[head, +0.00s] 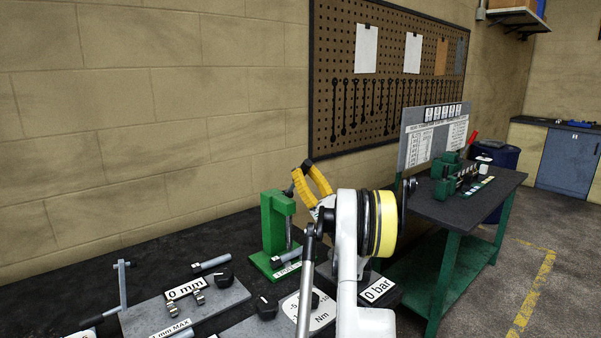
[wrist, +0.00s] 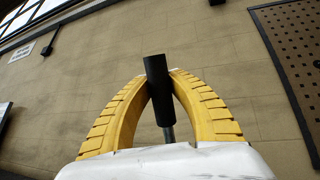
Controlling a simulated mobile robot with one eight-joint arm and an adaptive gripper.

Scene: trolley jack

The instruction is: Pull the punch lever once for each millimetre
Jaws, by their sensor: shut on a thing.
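The green punch press (head: 274,225) stands on the dark bench in the head view, with a partly readable label at its base. My gripper (head: 304,172) is above and to the right of the press, its yellow ribbed fingers pointing up and left. In the wrist view my gripper (wrist: 160,80) is shut on the black grip of the punch lever (wrist: 157,92). The grip stands nearly upright between the fingers, with a thin metal rod below it. In the head view the grip is mostly hidden by the fingers. A sign reading "0 mm" (head: 185,288) lies on a grey plate at left.
The grey plate (head: 150,313) carries a crank, a black knob and a "1 mm MAX" label. A "0 bar" sign (head: 377,290) stands in front of the press, close to my arm. A green-framed table (head: 462,205) stands at right, with open floor beyond it.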

